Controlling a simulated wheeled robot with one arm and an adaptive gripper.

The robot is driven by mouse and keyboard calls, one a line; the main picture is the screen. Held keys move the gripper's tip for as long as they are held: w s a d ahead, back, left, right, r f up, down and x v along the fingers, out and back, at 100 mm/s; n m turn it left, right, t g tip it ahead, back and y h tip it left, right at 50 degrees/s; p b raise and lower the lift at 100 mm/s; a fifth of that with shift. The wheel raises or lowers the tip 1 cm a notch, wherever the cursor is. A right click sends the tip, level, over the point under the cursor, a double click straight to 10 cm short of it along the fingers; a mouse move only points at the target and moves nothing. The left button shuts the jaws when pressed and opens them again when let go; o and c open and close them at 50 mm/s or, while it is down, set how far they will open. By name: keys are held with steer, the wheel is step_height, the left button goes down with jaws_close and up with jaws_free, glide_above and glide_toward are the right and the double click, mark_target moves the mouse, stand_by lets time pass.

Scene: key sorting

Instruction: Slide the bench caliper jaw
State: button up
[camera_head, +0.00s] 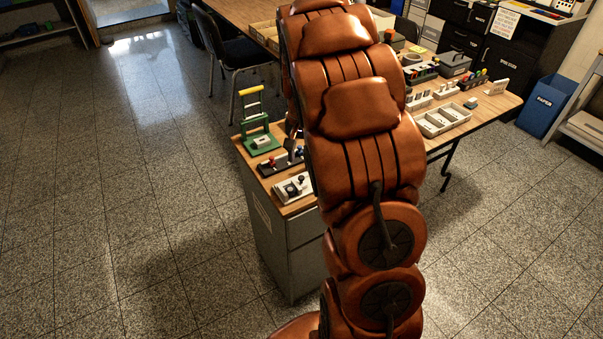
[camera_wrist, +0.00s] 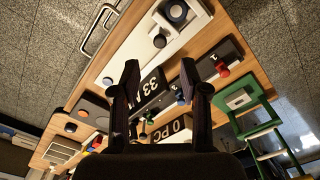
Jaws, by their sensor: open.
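A long dark fixture (camera_head: 283,163) with a red knob and a blue part lies on the wooden cabinet top; it may be the bench caliper, but I cannot tell for sure. In the wrist view a dark block with a red knob (camera_wrist: 221,65) lies right of my fingers. My gripper (camera_wrist: 162,78) is open, its two dark fingers apart above the worktop. Between and beyond them are dark blocks with white lettering (camera_wrist: 148,88) and a small blue part. I see nothing held. In the head view my arm hides most of the gripper.
A green stand with a yellow handle (camera_head: 256,128) is behind the dark fixture. A white fixture with a dark knob (camera_head: 293,187) is in front of it. A wooden table (camera_head: 490,108) with trays and small parts stands at the right. Open floor lies left of the cabinet (camera_head: 270,235).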

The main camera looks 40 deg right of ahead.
mark_target(302, 177)
step_height(302, 177, down, 7)
steer(key=shift+p, duration=0.6)
jaws_close()
stand_by(0.4)
